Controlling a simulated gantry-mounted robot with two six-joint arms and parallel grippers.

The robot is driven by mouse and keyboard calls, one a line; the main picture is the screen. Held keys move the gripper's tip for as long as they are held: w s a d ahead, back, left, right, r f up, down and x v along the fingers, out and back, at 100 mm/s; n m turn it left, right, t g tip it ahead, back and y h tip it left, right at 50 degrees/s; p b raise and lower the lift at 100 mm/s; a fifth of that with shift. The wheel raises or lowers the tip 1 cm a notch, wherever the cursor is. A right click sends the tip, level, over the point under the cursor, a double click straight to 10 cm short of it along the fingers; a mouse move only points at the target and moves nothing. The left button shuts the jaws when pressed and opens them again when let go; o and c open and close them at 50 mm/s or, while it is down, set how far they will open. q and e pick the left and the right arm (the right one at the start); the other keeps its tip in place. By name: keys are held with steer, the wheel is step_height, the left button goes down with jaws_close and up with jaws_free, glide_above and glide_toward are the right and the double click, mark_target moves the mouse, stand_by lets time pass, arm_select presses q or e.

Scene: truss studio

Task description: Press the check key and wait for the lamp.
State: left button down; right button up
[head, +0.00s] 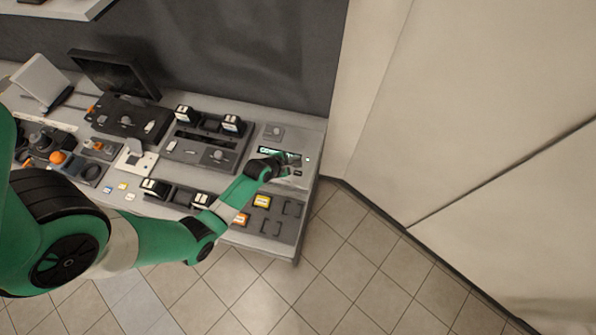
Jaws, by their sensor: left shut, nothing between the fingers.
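My left gripper (286,158) reaches over the right end of the console and is shut, with nothing held. Its fingertips are at the small panel with a lit greenish display (268,150). A small dark key (298,173) shows just below the fingertips. A small pale spot, perhaps a lamp (307,159), shows at the panel's right side; I cannot tell if it is lit. The gripper covers part of the panel, and I cannot tell whether the fingertips touch a key. My right gripper is not in view.
The grey console (312,140) holds a dark monitor (115,75), black-and-white modules (231,124), an orange knob (59,157) and a yellow-framed square (262,201) near its front. A dark wall stands behind it. Tiled floor (350,265) is clear at the right.

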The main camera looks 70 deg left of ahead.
arm_select(q)
steer(key=b, duration=0.7)
glide_above(295, 175)
step_height(295, 175, down, 7)
steer(key=shift+w+f, duration=0.1)
steer(key=shift+f, duration=0.55)
stand_by(0.9)
steer(key=shift+f+b, duration=0.4)
steer(key=shift+b, duration=0.05)
steer(key=shift+f+b, duration=0.3)
steer(key=shift+f, duration=0.1)
stand_by(0.4)
steer(key=shift+r, duration=0.15)
steer(key=shift+r+p, duration=0.65)
steer(key=shift+p, duration=0.25)
steer(key=shift+r, duration=0.1)
